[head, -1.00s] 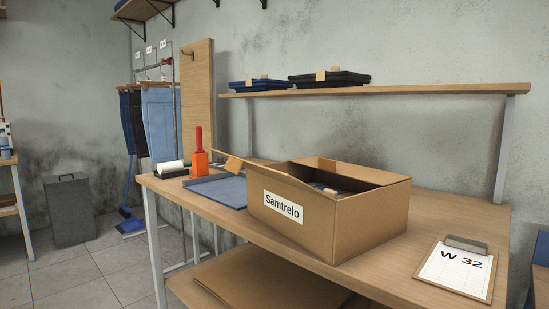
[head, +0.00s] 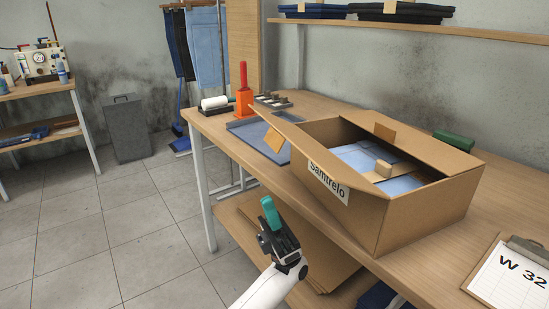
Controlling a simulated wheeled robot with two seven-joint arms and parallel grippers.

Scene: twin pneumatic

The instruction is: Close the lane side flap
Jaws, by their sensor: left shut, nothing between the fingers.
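The open cardboard box (head: 425,212) stands on the bench, with a "Samtrelo" label (head: 328,182) on its front. A flap (head: 287,130) on its left sticks outward over the blue tray, with a tan tab (head: 274,139) hanging from it. Another flap (head: 412,140) lies along the back, with a tan tab standing up. Which one is the lane side flap I cannot tell. Folded blue denim (head: 362,158) lies inside. My left gripper (head: 270,214), with green fingertips, is shut and empty, in front of the bench, left of and apart from the box. My right gripper is out of view.
On the bench are a blue tray (head: 248,133), an orange holder (head: 244,104), a white roller (head: 215,102) and a clipboard (head: 510,275). A dark green object (head: 455,142) sits behind the box. A shelf (head: 450,31) runs above.

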